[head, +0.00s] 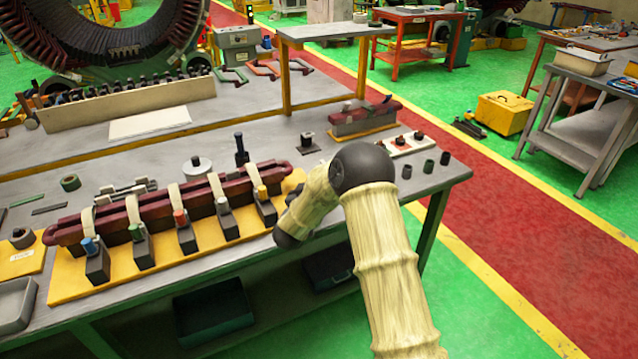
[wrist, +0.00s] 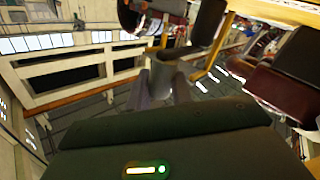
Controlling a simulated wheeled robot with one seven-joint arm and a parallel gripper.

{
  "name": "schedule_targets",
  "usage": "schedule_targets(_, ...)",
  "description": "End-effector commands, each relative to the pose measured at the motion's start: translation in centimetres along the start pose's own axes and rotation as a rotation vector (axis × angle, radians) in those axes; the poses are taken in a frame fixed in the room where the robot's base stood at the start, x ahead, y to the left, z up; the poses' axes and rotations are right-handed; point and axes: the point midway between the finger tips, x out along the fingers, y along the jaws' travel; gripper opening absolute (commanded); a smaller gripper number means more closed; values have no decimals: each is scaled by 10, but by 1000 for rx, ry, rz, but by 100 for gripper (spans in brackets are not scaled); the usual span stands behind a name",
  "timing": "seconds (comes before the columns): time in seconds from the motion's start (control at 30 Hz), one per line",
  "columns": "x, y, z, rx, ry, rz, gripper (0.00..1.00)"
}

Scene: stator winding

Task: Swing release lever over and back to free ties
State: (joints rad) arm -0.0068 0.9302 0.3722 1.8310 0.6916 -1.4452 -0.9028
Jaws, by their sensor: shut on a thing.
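A dark red coil bar (head: 150,210) lies on a yellow base plate (head: 120,282) on the bench. Pale tie straps (head: 176,198) loop over the bar, with several black blocks (head: 187,242) with coloured caps along its front. I cannot pick out the release lever for certain. In the wrist view the two fingers of my gripper (wrist: 160,90) are closed around a grey cylindrical piece (wrist: 162,72); I cannot tell what it belongs to. In the head view my sleeved arm bends down beside the plate's right end, and the fingers are hidden.
A small black upright post (head: 241,150) stands behind the bar. A shorter red block (head: 363,116) stands at the back right. Several dark cylinders (head: 428,167) stand near the bench's right edge. A grey tray (head: 14,305) sits at front left. A big stator ring (head: 120,45) is behind.

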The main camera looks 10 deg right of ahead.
Motion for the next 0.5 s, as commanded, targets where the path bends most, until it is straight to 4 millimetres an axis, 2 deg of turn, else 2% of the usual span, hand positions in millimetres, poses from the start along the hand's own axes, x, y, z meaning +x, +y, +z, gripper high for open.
schedule_targets(0.3,-1,-2,-2,1,2,-2,0)
schedule_targets(0.33,-1,-2,-2,1,2,-2,24)
schedule_targets(0.4,-1,-2,-2,1,2,-2,38)
schedule_targets(0.43,-1,-2,-2,1,2,-2,41)
schedule_targets(0.5,-1,-1,-1,1,1,-2,41)
